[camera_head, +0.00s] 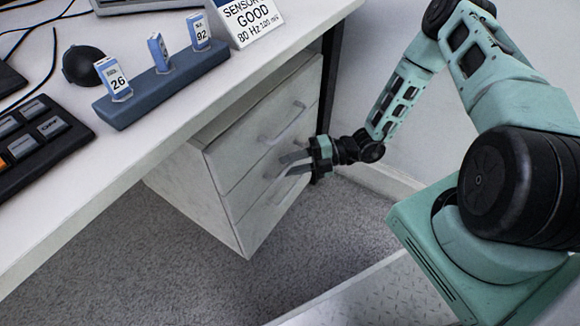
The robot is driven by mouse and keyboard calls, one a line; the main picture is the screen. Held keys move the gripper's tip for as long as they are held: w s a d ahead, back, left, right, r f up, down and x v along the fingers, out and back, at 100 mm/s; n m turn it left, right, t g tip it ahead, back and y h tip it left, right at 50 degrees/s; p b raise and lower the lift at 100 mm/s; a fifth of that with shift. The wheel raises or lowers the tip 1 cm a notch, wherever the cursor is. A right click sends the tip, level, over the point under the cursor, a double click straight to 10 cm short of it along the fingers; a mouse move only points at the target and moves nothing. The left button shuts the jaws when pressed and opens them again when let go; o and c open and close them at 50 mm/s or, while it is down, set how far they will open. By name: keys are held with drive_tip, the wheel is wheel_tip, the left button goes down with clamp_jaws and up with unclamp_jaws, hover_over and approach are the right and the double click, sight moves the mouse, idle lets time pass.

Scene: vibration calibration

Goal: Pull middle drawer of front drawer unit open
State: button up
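The white drawer unit (186,172) stands under the desk, with its drawer fronts facing right. The top drawer (235,140) has a pale bar handle (283,122). The middle drawer (236,185) lies below it and looks flush with the other fronts. My gripper (290,164) reaches in from the right at the middle drawer's front, with its two grey fingers apart. The fingers cover the area of the middle handle, so I cannot tell whether the handle is between them or touched. The bottom drawer (250,222) looks shut.
The white desk (170,150) overhangs the unit. On it are a blue holder (150,95) with several labelled blocks, a black button panel (35,145) and a "GOOD" sign (248,18). A dark desk leg (328,70) stands close behind my gripper. The carpet (160,260) in front is clear.

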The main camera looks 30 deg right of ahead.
drive_tip(key=shift+a, duration=0.35)
clamp_jaws()
drive_tip(key=s+d+p, duration=0.2)
drive_tip(key=s+d, duration=0.4)
drive_tip(key=s, duration=0.5)
drive_tip(key=s+d+p, duration=0.1)
drive_tip(key=s+d, duration=0.6)
drive_tip(key=s, duration=0.4)
drive_tip(key=s+d+p, duration=0.2)
drive_tip(key=s+d, duration=0.4)
drive_tip(key=s, duration=0.5)
drive_tip(key=shift+s+d+p, duration=0.15)
drive_tip(key=shift+d+p, duration=0.1)
drive_tip(key=shift+p, duration=0.1)
unclamp_jaws()
